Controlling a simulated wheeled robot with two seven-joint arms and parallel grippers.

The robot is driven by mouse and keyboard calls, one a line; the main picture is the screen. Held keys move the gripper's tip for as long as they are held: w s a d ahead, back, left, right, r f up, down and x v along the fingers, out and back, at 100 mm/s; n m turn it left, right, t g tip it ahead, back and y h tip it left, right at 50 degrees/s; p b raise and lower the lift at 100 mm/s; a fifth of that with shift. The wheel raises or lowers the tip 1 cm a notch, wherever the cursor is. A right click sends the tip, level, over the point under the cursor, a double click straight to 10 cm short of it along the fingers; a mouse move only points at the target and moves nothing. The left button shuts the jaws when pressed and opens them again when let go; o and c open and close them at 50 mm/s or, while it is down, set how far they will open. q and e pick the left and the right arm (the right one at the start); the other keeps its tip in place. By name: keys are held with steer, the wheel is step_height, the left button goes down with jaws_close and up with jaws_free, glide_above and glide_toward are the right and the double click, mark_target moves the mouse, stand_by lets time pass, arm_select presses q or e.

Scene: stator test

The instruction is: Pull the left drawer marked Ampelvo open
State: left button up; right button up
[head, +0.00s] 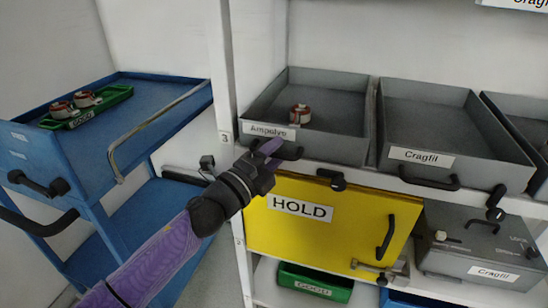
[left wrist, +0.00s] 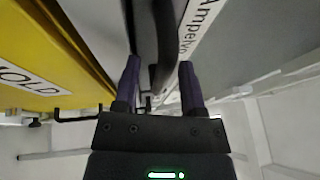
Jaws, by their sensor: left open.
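The grey left drawer marked Ampelvo (head: 338,146) sits on the upper shelf, with a copper and white stator (head: 300,114) inside. Its label shows in the head view and, turned sideways, in the left wrist view (left wrist: 196,26). My left gripper (head: 272,152) is at the drawer's front, just below the label, and partly covers the black handle (head: 291,154). In the left wrist view the handle (left wrist: 164,45) runs between the two purple fingers of my left gripper (left wrist: 160,68). The fingers are open, with a gap beside the handle. My right gripper is not in view.
A grey Cragfil drawer (head: 440,125) stands to the right. The yellow HOLD panel (head: 320,235) is close below my left gripper. A blue cart (head: 150,88) with a green GOOD tray (head: 112,103) is at left. Another green GOOD bin (head: 305,274) sits low.

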arm_select(q)
jaws_close()
stand_by(1.4)
